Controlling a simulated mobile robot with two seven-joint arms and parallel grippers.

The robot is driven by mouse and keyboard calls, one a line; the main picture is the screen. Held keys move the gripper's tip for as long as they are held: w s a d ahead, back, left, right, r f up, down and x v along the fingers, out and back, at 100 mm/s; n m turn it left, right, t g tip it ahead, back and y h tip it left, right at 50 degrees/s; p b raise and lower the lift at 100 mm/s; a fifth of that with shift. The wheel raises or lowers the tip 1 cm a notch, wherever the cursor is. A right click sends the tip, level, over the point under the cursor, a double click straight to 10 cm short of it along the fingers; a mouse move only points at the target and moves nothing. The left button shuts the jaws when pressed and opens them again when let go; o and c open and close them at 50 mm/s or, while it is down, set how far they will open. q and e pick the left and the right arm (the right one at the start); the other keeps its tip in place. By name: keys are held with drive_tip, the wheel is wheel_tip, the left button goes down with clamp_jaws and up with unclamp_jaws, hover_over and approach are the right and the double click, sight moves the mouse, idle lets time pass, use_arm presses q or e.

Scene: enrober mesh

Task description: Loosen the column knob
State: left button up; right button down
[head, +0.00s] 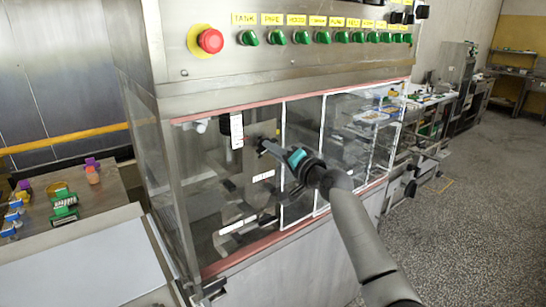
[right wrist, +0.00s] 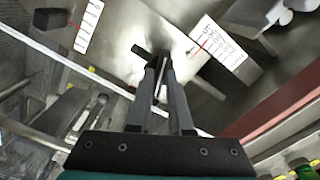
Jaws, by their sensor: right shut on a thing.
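My right gripper (head: 262,146) reaches through the open front of the machine, its arm coming from the lower right. In the right wrist view its two long fingers (right wrist: 158,68) are close together, shut on a small dark knob (right wrist: 141,52) against the metal column. Most of the knob is hidden between and behind the fingertips. In the head view the knob is too small and dark to make out clearly. A white scale label with a red pointer (right wrist: 215,45) lies right of the fingers in the wrist view. My left gripper is not in view.
White-edged clear panels (head: 300,160) stand close beside my right forearm. A red emergency button (head: 210,41) and a row of green knobs (head: 302,37) sit on the panel above. A side table (head: 100,205) with small coloured items is at the left. The floor at the right is clear.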

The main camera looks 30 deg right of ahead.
drive_tip(key=shift+n, duration=0.3)
drive_tip(key=shift+n+b, duration=1.35)
drive_tip(key=shift+n, duration=0.95)
drive_tip(key=shift+n+b, duration=0.3)
drive_tip(key=shift+n, duration=3.3)
drive_tip(key=c, duration=0.9)
unclamp_jaws()
